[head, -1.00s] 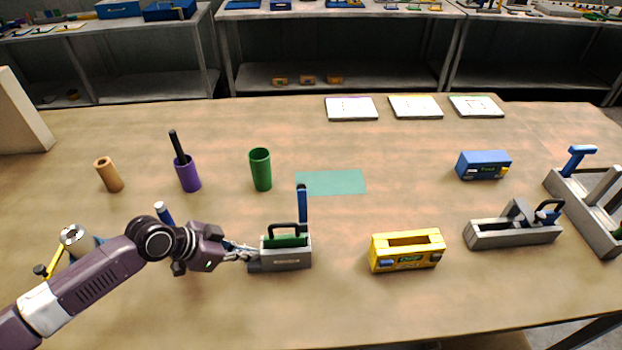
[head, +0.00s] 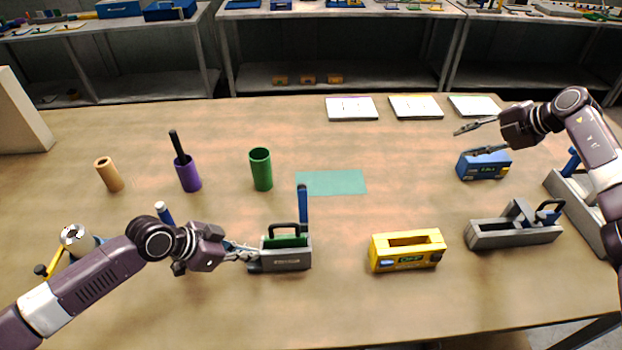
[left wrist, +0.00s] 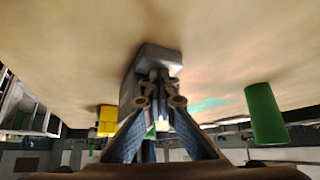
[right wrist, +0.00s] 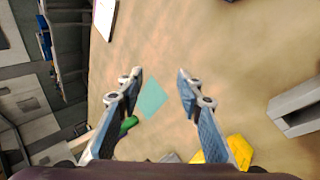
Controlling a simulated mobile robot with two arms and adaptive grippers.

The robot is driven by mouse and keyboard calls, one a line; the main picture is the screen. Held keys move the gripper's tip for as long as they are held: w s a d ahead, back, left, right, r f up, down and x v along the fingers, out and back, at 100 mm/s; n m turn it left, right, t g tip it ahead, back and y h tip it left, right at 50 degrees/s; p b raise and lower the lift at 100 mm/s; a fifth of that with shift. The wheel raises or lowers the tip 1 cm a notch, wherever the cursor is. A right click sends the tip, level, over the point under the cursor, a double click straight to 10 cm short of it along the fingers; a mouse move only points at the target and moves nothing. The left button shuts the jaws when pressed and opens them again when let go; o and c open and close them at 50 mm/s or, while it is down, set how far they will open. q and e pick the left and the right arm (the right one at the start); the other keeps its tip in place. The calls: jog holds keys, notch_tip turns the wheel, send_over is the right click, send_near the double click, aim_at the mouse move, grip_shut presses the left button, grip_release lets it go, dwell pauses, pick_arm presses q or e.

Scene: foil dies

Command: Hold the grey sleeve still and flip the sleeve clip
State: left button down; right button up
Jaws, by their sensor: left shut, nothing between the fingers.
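The grey sleeve (head: 287,262) stands on the table front of centre, with a green block (head: 285,242) and a black handle (head: 287,226) in its top. A blue lever, apparently the sleeve clip (head: 303,204), stands upright at its back right. My left gripper (head: 254,255) is shut at the sleeve's left end, with nothing between its fingers; the left wrist view shows its fingertips (left wrist: 160,92) close against the grey sleeve (left wrist: 158,56). Contact is not clear. My right gripper (head: 466,142) is open and empty above the blue box (head: 484,166), away from the sleeve.
A yellow box (head: 407,262) stands right of the sleeve, then a grey holder (head: 500,238) and a grey rack (head: 577,215). Green (head: 261,170), purple (head: 188,175) and tan (head: 109,175) cylinders stand behind left. The green mat (head: 332,182) is bare.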

jog(key=s+a+r+n+g+y, duration=0.1)
jog(key=a+r+n+g+y, duration=0.15)
jog(key=a, duration=1.35)
jog(key=n+g+y, duration=0.2)
jog(key=n+g, duration=0.5)
send_near(303, 203)
jog(key=w+d+r, duration=0.3)
jog(key=r, duration=0.2)
jog(key=x, duration=1.1)
jog(key=shift+w+a+f+t, duration=0.2)
jog(key=shift+w+f+t, duration=0.1)
jog(key=shift+w+t, duration=0.05)
jog(key=shift+m, duration=0.25)
jog(key=shift+c, duration=0.4)
grip_shut()
